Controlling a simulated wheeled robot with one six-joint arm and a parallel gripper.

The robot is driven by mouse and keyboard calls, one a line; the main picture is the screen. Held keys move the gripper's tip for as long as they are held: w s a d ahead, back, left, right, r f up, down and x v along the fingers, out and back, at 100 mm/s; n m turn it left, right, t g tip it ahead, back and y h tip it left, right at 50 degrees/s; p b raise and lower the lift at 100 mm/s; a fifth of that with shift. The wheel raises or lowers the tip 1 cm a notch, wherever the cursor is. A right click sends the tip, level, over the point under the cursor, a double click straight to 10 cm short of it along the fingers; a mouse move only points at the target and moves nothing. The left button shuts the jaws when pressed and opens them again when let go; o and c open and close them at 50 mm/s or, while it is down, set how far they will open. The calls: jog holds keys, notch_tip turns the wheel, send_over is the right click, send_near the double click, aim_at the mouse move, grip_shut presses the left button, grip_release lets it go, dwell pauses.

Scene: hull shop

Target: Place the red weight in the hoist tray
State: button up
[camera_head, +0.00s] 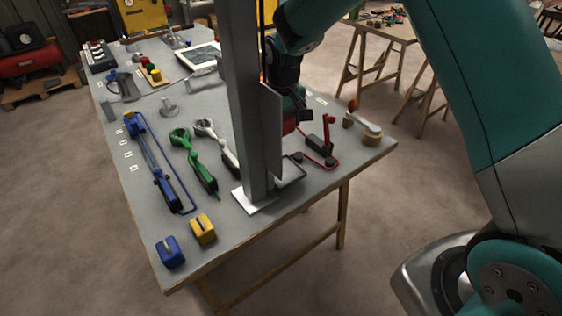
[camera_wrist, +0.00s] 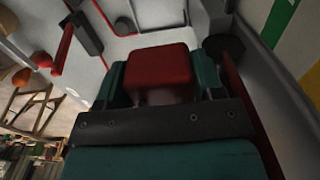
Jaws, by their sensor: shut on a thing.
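The red weight (camera_wrist: 160,68) is a block with rounded edges. In the wrist view it sits between the two teal fingers of my gripper (camera_wrist: 163,84), which is shut on it. In the head view my gripper (camera_head: 296,112) is beside the tall grey post, and only part of the red weight (camera_head: 289,127) shows.
The grey post (camera_head: 247,100) stands on the workbench (camera_head: 225,250) close to my gripper. Blue (camera_head: 170,252) and yellow (camera_head: 203,229) weights stand at the front corner. Green (camera_head: 194,160) and white clamps lie left of the post; a red-handled tool (camera_head: 322,145) lies right.

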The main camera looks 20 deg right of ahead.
notch_tip(320, 180, down, 14)
jog(key=p, duration=0.2)
jog(key=shift+d+f+p, duration=0.1)
jog(key=shift+f+p, duration=0.05)
jog(key=shift+p, duration=0.2)
jog(key=shift+f, duration=0.1)
jog(key=shift+f, duration=0.15)
jog(key=o, duration=1)
notch_tip(320, 180, up, 12)
jog(key=b, duration=0.3)
jog(key=shift+r, duration=0.2)
